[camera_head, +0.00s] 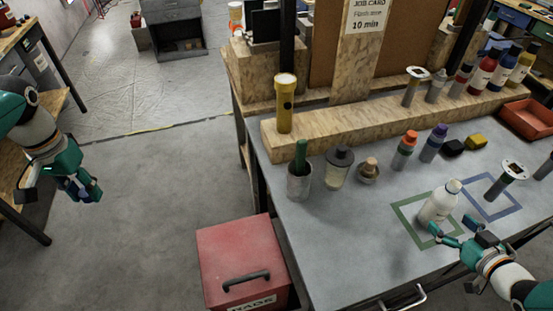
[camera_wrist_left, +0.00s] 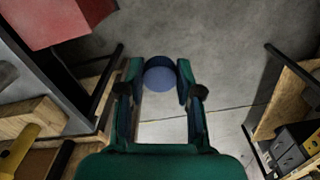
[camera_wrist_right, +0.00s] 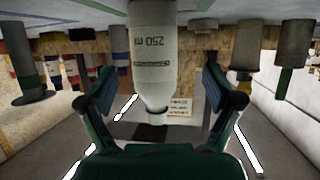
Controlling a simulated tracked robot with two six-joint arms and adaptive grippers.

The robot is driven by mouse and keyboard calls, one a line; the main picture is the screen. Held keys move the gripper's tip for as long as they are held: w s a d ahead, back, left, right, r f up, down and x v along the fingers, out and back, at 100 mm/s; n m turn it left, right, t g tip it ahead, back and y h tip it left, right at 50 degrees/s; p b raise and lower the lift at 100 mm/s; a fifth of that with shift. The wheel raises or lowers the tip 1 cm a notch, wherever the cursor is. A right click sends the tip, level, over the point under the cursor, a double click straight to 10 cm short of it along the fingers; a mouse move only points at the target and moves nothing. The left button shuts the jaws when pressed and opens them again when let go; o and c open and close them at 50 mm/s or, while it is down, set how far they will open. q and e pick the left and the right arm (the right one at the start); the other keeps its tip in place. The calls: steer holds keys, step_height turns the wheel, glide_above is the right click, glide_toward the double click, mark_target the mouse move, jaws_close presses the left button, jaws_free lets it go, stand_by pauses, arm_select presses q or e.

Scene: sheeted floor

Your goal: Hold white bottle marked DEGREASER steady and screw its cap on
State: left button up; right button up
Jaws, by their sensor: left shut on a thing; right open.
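The white bottle (camera_head: 438,204) stands upright on the bench inside a green square outline. In the right wrist view it appears upside down as a white bottle (camera_wrist_right: 154,70) marked 250 ml; its smaller label is not legible. My right gripper (camera_head: 454,227) is open, at the bottle's near side, with its fingers (camera_wrist_right: 167,95) spread to either side of the bottle in that view. My left gripper (camera_head: 80,187) is far left, over the floor beside the bench. It is shut on a blue round cap (camera_wrist_left: 161,74), held between its fingertips.
Several bottles and cups stand along the wooden ledge (camera_head: 350,125). A red box (camera_head: 240,255) stands on the floor left of the bench. Open floor lies between my left gripper and the bench.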

mark_target(437, 208)
arm_select(q)
steer(key=shift+r, duration=0.15)
arm_select(e)
steer(key=shift+x, duration=0.8)
arm_select(q)
steer(key=shift+r, duration=0.15)
arm_select(e)
steer(key=shift+w, duration=0.25)
arm_select(q)
steer(key=shift+r+p, duration=0.6)
steer(key=shift+p, duration=0.2)
arm_select(e)
steer(key=shift+d+x, duration=0.2)
steer(key=shift+x, duration=1)
steer(key=shift+d+x, duration=0.15)
steer(key=shift+x, duration=1.05)
steer(key=c, duration=1.4)
